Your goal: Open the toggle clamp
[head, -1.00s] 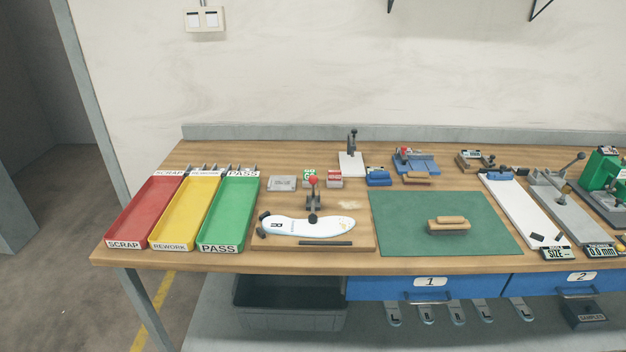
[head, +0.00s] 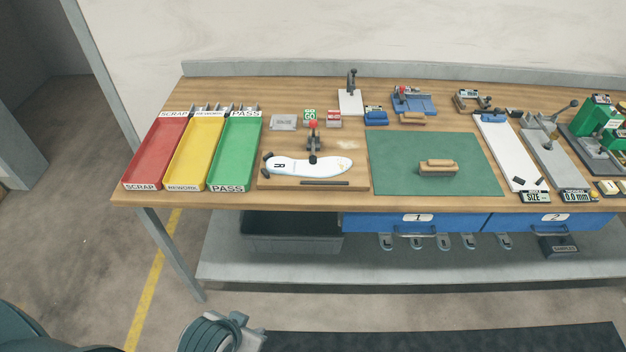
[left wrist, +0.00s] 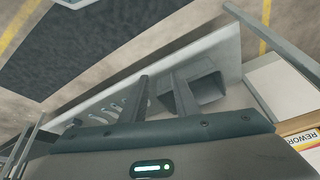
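The toggle clamp (head: 313,142) stands on a wooden board (head: 345,175) near the front of the bench, left of the green mat. Its handle with a red knob is upright, and its dark foot is at the insole's upper edge; whether it touches is too small to tell. The white insole (head: 295,166) lies on the board. My left arm shows at the bottom left of the head view, well below and apart from the bench top. In the left wrist view my left gripper (left wrist: 161,88) has its fingers apart, with nothing visible between them. My right gripper is not in view.
Red (head: 155,155), yellow (head: 194,155) and green (head: 235,155) trays stand left of the board. A green mat (head: 395,180) with a wooden block lies right of it. Small blocks and fixtures stand behind. A dark bin (head: 290,242) sits below the bench edge.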

